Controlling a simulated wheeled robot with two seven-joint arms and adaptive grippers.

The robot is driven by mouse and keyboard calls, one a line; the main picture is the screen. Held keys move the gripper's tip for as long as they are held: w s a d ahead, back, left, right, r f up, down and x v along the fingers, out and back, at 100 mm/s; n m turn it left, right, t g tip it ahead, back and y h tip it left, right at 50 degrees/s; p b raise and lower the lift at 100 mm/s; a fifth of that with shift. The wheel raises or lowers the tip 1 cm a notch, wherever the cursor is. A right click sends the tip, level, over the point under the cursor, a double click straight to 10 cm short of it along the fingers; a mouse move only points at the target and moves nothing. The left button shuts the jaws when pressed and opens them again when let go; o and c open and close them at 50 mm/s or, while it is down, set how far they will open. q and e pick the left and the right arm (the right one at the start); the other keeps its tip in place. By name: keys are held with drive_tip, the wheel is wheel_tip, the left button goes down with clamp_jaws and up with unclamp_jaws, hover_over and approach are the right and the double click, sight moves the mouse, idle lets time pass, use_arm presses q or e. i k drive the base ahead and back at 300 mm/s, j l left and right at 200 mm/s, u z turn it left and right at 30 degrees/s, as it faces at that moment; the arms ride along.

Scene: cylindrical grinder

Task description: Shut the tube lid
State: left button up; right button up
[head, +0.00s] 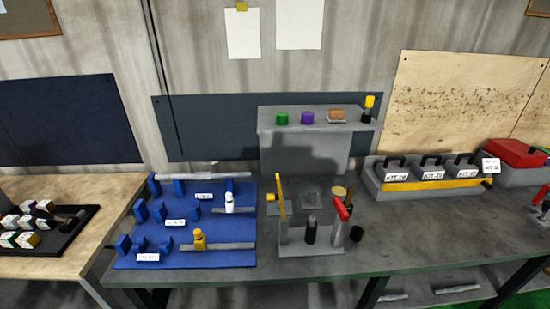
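A grey fixture (295,247) stands at the front middle of the bench. A dark upright cylinder with a lighter grey top (311,230) stands in it, perhaps the tube. A yellow upright bar (282,197) rises at the fixture's left side. A red-topped lever (342,210) stands tilted at its right side. I cannot tell which part is the tube lid. A small black round piece (355,234) lies to the right of the fixture. Neither of my grippers shows in the head view.
A blue board (185,258) with blue blocks and grey rods lies to the left. A raised grey shelf (315,118) with green and purple pieces stands behind. A grey kit rack (420,193) and a red box (515,153) stand right. Bare bench lies front right.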

sight(272, 197)
drive_tip(key=k+j+z, duration=0.2)
drive_tip(key=k+j, duration=0.25)
drive_tip(key=k+j+z, duration=0.25)
drive_tip(key=k, duration=0.35)
drive_tip(key=j, duration=0.1)
